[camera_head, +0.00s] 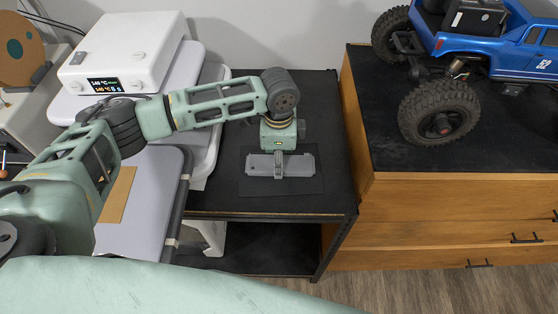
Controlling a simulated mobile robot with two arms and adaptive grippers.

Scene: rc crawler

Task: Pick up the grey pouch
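My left arm comes in from the left and reaches over the black table. Its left gripper (280,172) points down at the middle of the table; a wide grey bar with a narrow upright piece at its centre shows there. A flat dark grey square piece (310,188) lies on the table under and around the gripper; it may be the grey pouch, but its dark tone makes this hard to tell. Whether the gripper touches it, and how its fingers stand, is not clear. My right gripper is out of view.
A white heat press (122,55) with a lit display stands at the left. Its light grey plate (150,190) borders the black table (222,190). A higher wooden cabinet (450,215) at the right carries a blue RC crawler (490,55). The table's front right is clear.

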